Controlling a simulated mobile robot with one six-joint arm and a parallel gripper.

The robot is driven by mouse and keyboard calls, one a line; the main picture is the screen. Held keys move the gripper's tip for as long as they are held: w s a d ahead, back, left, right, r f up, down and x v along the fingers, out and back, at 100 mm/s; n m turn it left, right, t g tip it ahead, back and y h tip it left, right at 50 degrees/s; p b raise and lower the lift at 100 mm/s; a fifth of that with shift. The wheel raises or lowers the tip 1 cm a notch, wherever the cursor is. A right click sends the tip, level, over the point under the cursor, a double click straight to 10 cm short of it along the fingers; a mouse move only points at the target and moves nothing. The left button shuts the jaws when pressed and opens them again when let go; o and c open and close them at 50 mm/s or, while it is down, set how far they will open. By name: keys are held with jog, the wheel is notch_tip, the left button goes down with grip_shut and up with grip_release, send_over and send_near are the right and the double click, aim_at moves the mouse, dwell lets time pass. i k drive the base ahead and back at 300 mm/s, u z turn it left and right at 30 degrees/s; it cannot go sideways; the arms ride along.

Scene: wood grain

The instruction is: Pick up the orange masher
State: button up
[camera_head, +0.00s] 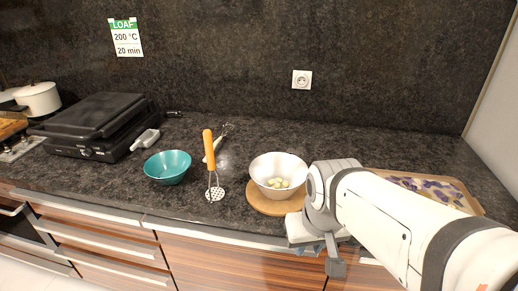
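The orange masher (209,150) is on the dark countertop, left of the middle of the view. Its orange handle is at the top and its metal wires run down to a round perforated plate (215,194) nearer the counter's front. It appears to stand on that plate. My gripper (335,262) is at the counter's front edge, well to the right of the masher and apart from it. My wrist partly hides the gripper, and its finger opening cannot be made out.
A teal bowl (167,168) is left of the masher. A whisk-like utensil (219,143) lies just behind it. A metal bowl (279,167) with pale pieces sits on a round wooden board (262,207) between masher and arm. A black grill (96,122) and a tray (470,197) flank these.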

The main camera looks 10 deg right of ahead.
aim_at(215, 195)
jog(key=z, duration=0.1)
jog(key=k, duration=1.1)
jog(key=u, duration=0.85)
jog(key=i, duration=1.8)
jog(key=z, duration=0.75)
